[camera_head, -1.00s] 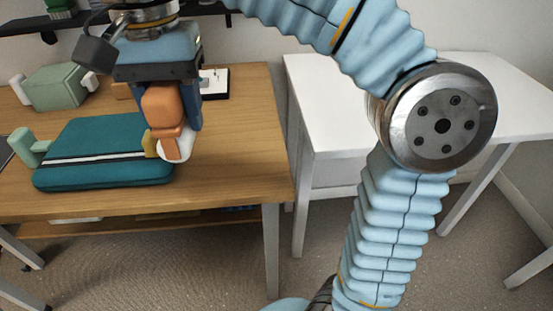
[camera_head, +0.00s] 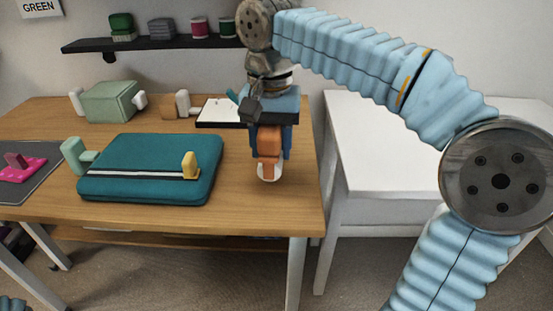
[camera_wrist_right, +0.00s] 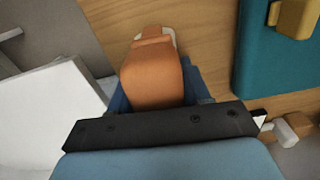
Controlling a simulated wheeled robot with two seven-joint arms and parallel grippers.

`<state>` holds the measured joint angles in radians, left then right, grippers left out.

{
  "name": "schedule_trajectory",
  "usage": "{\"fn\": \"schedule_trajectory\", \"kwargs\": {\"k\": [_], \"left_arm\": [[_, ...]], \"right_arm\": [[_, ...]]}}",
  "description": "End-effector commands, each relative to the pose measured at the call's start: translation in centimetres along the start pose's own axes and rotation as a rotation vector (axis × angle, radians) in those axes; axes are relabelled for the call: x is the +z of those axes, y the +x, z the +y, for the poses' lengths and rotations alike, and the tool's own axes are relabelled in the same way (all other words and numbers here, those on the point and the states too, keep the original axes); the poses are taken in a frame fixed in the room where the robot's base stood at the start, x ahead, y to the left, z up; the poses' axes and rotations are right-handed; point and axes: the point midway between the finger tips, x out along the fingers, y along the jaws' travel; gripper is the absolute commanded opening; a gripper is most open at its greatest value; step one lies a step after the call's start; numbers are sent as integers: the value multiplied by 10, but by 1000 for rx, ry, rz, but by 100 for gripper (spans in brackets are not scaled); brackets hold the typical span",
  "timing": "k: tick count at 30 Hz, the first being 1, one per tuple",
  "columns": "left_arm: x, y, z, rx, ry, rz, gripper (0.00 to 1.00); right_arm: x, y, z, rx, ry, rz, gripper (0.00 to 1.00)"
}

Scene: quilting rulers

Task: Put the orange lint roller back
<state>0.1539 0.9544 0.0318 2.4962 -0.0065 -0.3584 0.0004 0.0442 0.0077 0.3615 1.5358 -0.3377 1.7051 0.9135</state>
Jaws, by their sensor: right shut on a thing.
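The orange lint roller (camera_head: 268,141) is in my right gripper (camera_head: 270,150), which is shut on it. It hangs upright, with a white end at the bottom, over the right end of the wooden table. I cannot tell whether that end touches the table. In the right wrist view the orange roller (camera_wrist_right: 153,80) sits between the blue fingers, with a white piece at its far end. My left gripper is not in view.
A teal case (camera_head: 150,165) with a yellow block (camera_head: 190,165) lies on the table (camera_head: 250,208). A green box (camera_head: 110,102) and a white pad (camera_head: 218,112) are behind. A shelf (camera_head: 150,43) with a "GREEN" sign (camera_head: 40,8) is above. A white table (camera_head: 370,150) stands at right.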

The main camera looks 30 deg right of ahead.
Motion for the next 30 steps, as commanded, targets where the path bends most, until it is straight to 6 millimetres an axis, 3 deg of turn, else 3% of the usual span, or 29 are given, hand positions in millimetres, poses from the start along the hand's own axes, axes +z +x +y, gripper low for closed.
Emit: {"fn": "schedule_trajectory", "kwargs": {"k": [8,12,25,26,30], "left_arm": [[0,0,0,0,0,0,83],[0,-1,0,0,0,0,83],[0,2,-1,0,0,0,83],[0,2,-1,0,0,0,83],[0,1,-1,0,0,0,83]], "right_arm": [[-17,26,9,1,0,-1,15],[-16,44,8,1,-1,0,15],[-16,52,8,-1,-1,0,15],[-16,53,8,-1,-1,0,48],[-16,52,8,-1,0,0,70]]}}
